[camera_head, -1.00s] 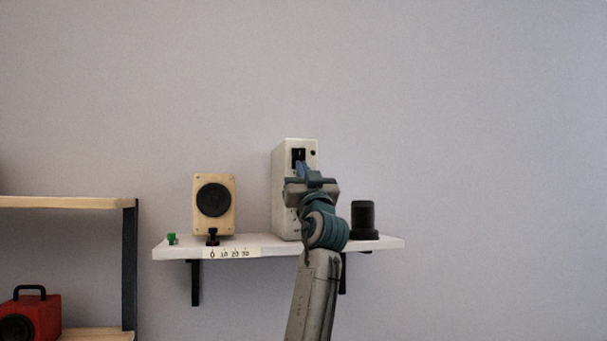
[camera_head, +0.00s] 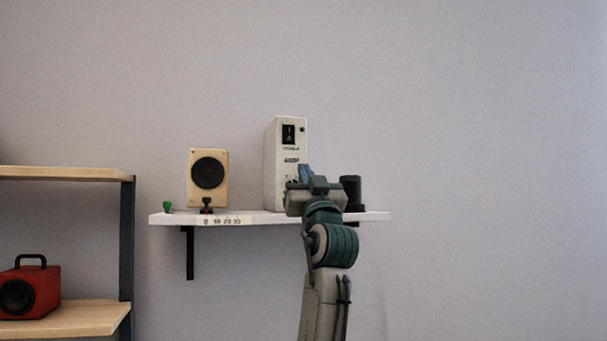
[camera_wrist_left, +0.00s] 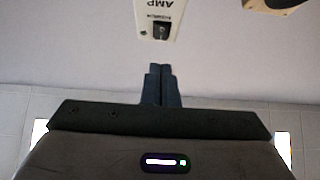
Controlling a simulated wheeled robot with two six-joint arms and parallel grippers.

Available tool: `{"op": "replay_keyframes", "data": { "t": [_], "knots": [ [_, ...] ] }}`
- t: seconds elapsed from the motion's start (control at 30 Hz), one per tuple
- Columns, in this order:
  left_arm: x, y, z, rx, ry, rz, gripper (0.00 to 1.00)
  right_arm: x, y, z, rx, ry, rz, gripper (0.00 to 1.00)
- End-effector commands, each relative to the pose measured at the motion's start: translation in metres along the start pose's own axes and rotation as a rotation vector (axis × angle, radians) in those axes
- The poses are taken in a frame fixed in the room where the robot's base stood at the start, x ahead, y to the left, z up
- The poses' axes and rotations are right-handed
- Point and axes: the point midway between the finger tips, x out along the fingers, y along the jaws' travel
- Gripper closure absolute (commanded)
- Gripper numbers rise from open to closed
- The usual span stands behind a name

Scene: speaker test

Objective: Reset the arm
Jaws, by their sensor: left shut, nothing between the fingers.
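My left gripper (camera_head: 305,173) is in front of the lower part of a tall white amp box (camera_head: 287,135) in the head view. Its fingers (camera_wrist_left: 161,85) are together and empty in the left wrist view. The amp (camera_wrist_left: 158,8) appears upside down there, with "AMP" lettering and a small dark knob or switch, apart from the fingertips. In the head view a black rocker switch (camera_head: 288,134) shows above my gripper. My arm hides the amp's lower right part. My right gripper is not in view.
A white wall shelf (camera_head: 270,217) holds a wooden speaker (camera_head: 208,178), a black cylinder (camera_head: 351,190) partly behind my gripper, and a small green item (camera_head: 167,207). A number scale (camera_head: 224,221) is on its front edge. A red speaker (camera_head: 30,289) stands on a rack at left. Right side is clear.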

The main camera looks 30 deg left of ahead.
Motion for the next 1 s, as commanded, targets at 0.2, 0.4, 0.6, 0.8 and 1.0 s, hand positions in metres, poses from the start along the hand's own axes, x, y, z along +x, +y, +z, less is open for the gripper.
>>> {"op": "replay_keyframes", "data": {
  "t": [0.2, 0.4, 0.6, 0.8, 1.0],
  "knots": [
    [0.000, 0.000, 0.000, 0.000, 0.000, 0.000, 1.00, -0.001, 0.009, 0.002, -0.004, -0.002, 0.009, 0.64],
    [0.000, 0.000, 0.000, 0.000, 0.000, 0.000, 1.00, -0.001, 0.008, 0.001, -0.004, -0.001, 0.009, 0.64],
    [-0.008, 0.005, 0.016, 0.004, -0.026, 0.016, 1.00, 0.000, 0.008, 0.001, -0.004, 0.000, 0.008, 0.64],
    [-0.066, 0.025, 0.111, 0.032, -0.194, 0.112, 1.00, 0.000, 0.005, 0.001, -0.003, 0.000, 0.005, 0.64],
    [-0.161, 0.034, 0.221, 0.072, -0.429, 0.245, 1.00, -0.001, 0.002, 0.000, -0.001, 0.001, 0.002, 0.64]
  ]
}}
